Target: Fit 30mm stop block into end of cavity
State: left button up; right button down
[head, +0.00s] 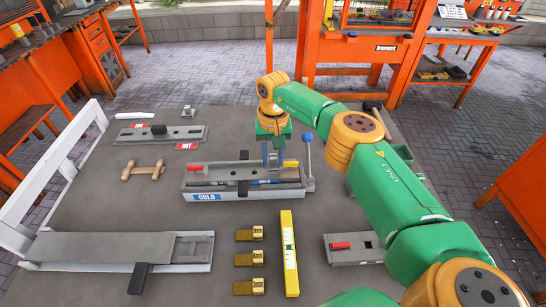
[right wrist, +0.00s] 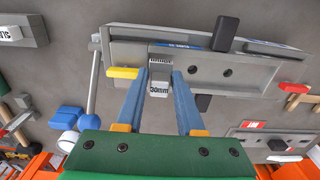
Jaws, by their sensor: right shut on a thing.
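The grey 30mm stop block (right wrist: 159,82) is between the blue fingertips of my right gripper (right wrist: 159,76) in the right wrist view, its label facing the camera. My right gripper (head: 272,162) is shut on it and points down over the right part of the grey mould marked COLD (head: 208,197). The block is at the mould's cavity, close to the end with the yellow handle (right wrist: 122,72). I cannot tell whether it touches the cavity floor or end wall. In the head view the gripper mostly hides the block. My left gripper is not in view.
A blue-knobbed lever (head: 307,138) stands at the mould's right end. A yellow level (head: 289,252) and several brass gauge pieces (head: 249,258) lie in front.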

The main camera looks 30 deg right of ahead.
jog(key=shift+f+b, duration=0.25)
jog(key=shift+b, duration=0.1)
dwell(0.9)
jog(key=shift+f+b, duration=0.5)
jog(key=shift+f, duration=0.05)
jog(key=shift+f, duration=0.15)
dwell(0.5)
jog(key=c, duration=0.6)
grip_release()
jog(key=shift+o, duration=0.8)
jog(key=shift+a, duration=0.15)
jog(key=shift+w+a, duration=0.1)
jog(key=shift+c, duration=0.4)
